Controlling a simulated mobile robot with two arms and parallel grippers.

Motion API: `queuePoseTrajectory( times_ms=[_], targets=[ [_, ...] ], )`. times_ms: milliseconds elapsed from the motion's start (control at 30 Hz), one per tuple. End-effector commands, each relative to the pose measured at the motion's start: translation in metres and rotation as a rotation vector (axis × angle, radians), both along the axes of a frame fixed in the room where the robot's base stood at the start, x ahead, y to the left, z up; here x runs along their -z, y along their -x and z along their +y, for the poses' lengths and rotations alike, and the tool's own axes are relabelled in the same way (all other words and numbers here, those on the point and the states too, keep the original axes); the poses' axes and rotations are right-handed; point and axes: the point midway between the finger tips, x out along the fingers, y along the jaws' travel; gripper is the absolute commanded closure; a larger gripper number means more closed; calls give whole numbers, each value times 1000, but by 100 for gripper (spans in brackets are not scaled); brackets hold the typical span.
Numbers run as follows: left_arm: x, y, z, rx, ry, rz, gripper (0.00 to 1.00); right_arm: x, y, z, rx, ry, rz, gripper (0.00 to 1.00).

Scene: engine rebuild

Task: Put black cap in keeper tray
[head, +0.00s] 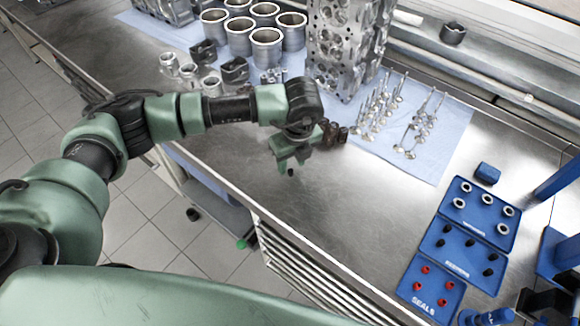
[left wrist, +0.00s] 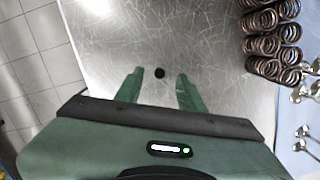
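The black cap (head: 291,171) is a small dark piece on the bare steel bench below my left gripper. It also shows in the left wrist view (left wrist: 160,73), lying between the fingertips and touching neither. My left gripper (head: 287,163) is open and empty over it; the fingers (left wrist: 157,80) are spread on both sides. The keeper tray (head: 474,276) looks to be the middle of three blue trays at the right, with several black pieces in it. Its label is hard to read. My right gripper is not in view.
A tray with metal rings (head: 483,213) and a tray with red seals (head: 419,289) flank the middle one. A small blue block (head: 487,173) stands behind. Dark springs (head: 333,133), valves (head: 413,134) and a cylinder head (head: 346,50) are near the gripper. Steel between is clear.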

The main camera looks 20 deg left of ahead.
Motion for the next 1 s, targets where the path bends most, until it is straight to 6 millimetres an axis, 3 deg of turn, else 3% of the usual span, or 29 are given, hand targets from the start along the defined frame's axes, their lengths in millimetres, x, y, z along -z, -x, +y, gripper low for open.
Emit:
queuePoseTrajectory(
  times_ms=[33,200,467,633,1000],
  targets=[
    [3,1,1,-1,-2,4,61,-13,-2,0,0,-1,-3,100],
    [26,-1,3,2,0,2,61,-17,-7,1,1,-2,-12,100],
    [31,-2,3,2,3,0,61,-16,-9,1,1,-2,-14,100],
    [31,-2,3,2,3,0,100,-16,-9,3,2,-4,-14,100],
    [30,-2,3,2,3,-1,100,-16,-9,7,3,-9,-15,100]
  ],
)
